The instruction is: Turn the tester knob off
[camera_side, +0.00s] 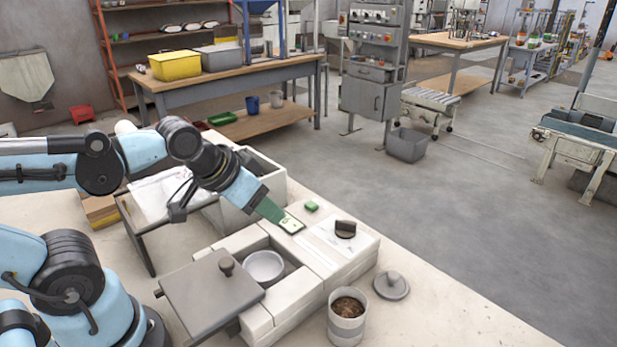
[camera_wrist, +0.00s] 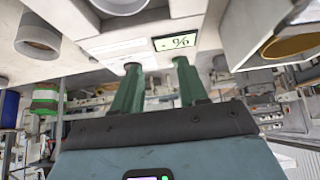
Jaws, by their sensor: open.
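The tester is a pale block with a white top panel (camera_side: 328,240). Its black knob (camera_side: 345,229) stands on the panel, and which setting it points to is too small to read. A small lit display (camera_side: 292,225) sits to the left of the knob. It shows large in the wrist view (camera_wrist: 174,42), with a percent sign. My gripper (camera_side: 275,213) has green fingers and hangs close by the display, to the left of the knob. In the wrist view my gripper (camera_wrist: 158,68) is open, with nothing between its fingers. I cannot identify the knob there.
A small green block (camera_side: 311,207) lies behind the knob. A cup of brown pellets (camera_side: 347,312) and a loose grey lid (camera_side: 391,285) stand in front. The space right of the knob is clear.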

